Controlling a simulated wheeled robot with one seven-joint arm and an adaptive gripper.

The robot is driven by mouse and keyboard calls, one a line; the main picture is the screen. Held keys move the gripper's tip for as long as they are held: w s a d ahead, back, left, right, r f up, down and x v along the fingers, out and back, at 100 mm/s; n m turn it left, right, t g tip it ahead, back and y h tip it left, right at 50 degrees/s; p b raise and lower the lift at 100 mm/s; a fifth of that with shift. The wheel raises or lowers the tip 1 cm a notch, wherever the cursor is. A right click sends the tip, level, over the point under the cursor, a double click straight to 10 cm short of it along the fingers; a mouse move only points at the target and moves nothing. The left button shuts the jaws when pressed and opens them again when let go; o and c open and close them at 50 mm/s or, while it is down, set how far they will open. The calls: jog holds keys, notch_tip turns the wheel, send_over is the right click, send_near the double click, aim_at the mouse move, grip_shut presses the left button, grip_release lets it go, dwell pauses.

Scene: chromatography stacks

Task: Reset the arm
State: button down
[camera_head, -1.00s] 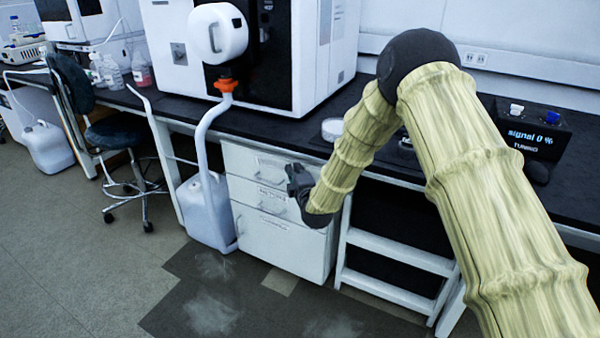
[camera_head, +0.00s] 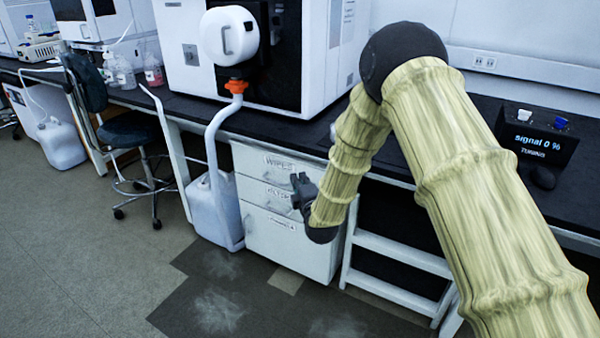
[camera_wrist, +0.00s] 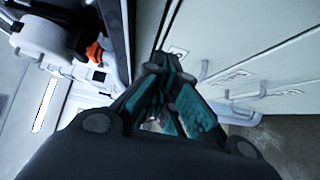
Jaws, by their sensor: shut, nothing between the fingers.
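My arm is bent over the black bench from the right side of the head view. My gripper (camera_head: 299,190) hangs in front of the white drawer cabinet (camera_head: 290,240), near its upper drawers and apart from any held thing. In the wrist view my gripper (camera_wrist: 175,110) is shut and empty, its teal-padded fingers close together. The cabinet's drawer fronts and handles show beside the fingers in the wrist view (camera_wrist: 270,60).
A white cabinet-like instrument (camera_head: 260,50) stands on the black bench (camera_head: 190,105). A white jug (camera_head: 208,212) stands on the floor left of the drawers. A stool (camera_head: 130,130) is further left. A tuning display (camera_head: 540,135) sits at right. Floor at lower left is clear.

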jog(key=v, duration=0.7)
jog(key=s+d+f+m+g+h, duration=0.1)
jog(key=s+d+f+m+g, duration=0.35)
jog(key=s+f, duration=0.55)
jog(key=s+d+f+m+g+h, duration=0.25)
jog(key=s+d+f+m, duration=0.35)
jog(key=f, duration=0.5)
jog(key=s+d+f+m+g, duration=0.2)
jog(key=s+f, duration=0.2)
jog(key=s, duration=0.4)
jog(key=s+d+f+m+g, duration=0.2)
jog(key=s+f+m+g, duration=0.1)
jog(key=s, duration=0.6)
jog(key=s+d+f+m+g, duration=0.2)
jog(key=s+f, duration=0.2)
jog(key=s, duration=0.4)
jog(key=s+d+m+g, duration=0.2)
jog(key=s+m+g, duration=0.15)
jog(key=s, duration=0.85)
notch_tip(320, 180, up, 21)
jog(key=p, duration=2.2)
jog(key=shift+h, duration=0.45)
jog(key=shift+s+d+r, duration=0.15)
jog(key=shift+s+d, duration=0.05)
